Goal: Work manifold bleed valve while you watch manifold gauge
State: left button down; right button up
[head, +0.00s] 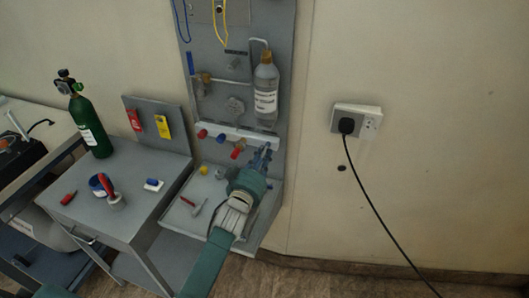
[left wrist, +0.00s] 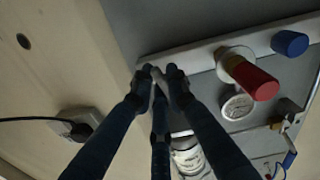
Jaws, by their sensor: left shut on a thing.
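My left gripper (head: 262,158) is at the right end of the pale manifold bar (head: 215,128) on the grey wall panel. In the left wrist view its dark fingers (left wrist: 160,80) are closed together at the bar's end, on what appears to be the small bleed valve, mostly hidden by the fingers. A round white-faced gauge, which I take as the manifold gauge (left wrist: 237,105), sits beside the bar, partly behind a red knob (left wrist: 255,80); its reading is too small to make out. In the head view the round gauge (head: 235,105) is above the bar. My right gripper is not in view.
A white-labelled bottle (head: 266,92) hangs just above my gripper. A blue knob (left wrist: 290,43) is further along the bar. A green cylinder (head: 90,125) and small items stand on the grey cart at left. A plugged outlet (head: 368,118) with a black cord is at right.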

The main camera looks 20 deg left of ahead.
pick_arm(q)
jog(key=m, duration=0.3)
jog(key=c, duration=1.7)
grip_release()
jog(key=s, duration=1.2)
jog(key=shift+a, duration=0.2)
